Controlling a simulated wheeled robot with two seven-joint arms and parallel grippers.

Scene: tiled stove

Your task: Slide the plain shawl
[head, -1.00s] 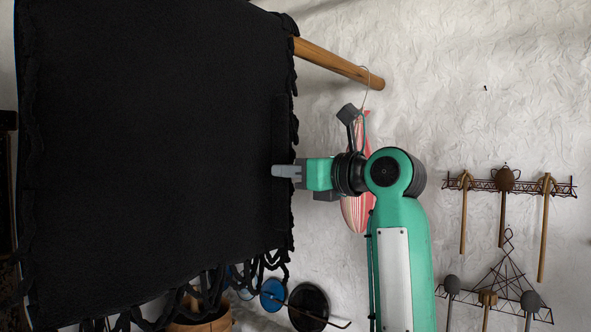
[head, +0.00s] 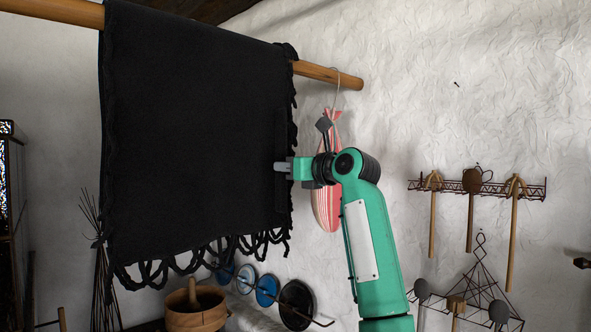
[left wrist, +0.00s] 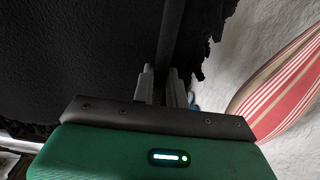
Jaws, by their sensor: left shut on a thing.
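The plain black shawl (head: 190,140) hangs over a wooden rod (head: 330,75), with looped fringe along its lower edge and sides. My left gripper (head: 283,167) is shut on the shawl's right edge, about halfway down. In the left wrist view, the fingers (left wrist: 160,84) meet the dark cloth of the shawl (left wrist: 80,60) near a fold by its fringed edge. The fingertips are partly lost against the dark cloth. My right gripper is not in view.
A wooden bucket (head: 195,310) and several round lids (head: 296,305) are below the shawl. A wall rack (head: 475,186) with tools is at right.

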